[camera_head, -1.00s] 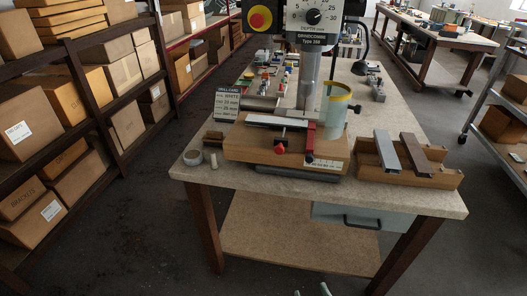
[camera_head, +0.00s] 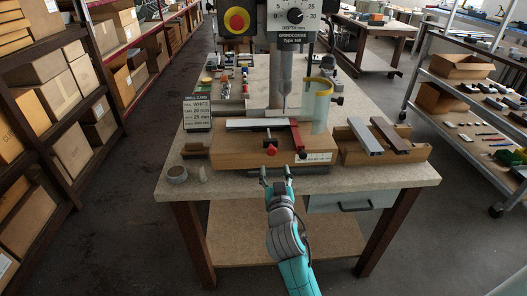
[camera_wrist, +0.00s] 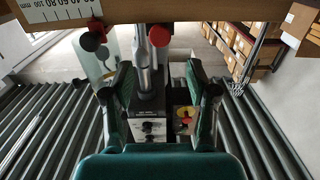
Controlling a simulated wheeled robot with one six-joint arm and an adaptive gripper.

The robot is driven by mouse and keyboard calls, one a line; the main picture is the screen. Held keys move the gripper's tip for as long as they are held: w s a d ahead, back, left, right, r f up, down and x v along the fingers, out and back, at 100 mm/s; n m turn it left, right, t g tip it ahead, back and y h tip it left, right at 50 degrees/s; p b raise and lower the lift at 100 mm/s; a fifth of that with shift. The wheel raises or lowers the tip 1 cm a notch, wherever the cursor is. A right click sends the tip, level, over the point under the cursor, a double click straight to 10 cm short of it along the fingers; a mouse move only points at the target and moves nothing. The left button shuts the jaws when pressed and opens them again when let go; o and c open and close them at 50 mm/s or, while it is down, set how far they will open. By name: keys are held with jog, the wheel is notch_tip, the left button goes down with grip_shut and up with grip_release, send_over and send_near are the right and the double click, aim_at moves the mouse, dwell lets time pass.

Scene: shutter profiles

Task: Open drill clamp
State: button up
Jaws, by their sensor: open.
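The drill clamp sits on a wooden fixture (camera_head: 230,158) under the drill, with a light profile (camera_head: 255,122) lying across its top. The clamp has a red lever (camera_head: 298,138) and, left of it, a red knob (camera_head: 271,150) at the fixture's front. My gripper (camera_head: 276,172) is just in front of the fixture, below the red knob, and looks apart from it. In the wrist view, my gripper (camera_wrist: 163,88) has its two fingers spread with nothing between them. There the red knob (camera_wrist: 159,36) is beyond the fingertips, and the dark red lever end (camera_wrist: 96,27) is left of it.
A clear guard (camera_head: 316,105) stands right of the drill spindle. A wooden tray (camera_head: 350,155) with two profiles is right of the fixture. A drawer (camera_head: 352,201) hangs under the bench.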

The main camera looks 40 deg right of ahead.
aim_at(272, 152)
jog(key=x, duration=1)
jog(key=shift+w+d, duration=0.3)
jog(key=shift+c, duration=0.2)
grip_shut()
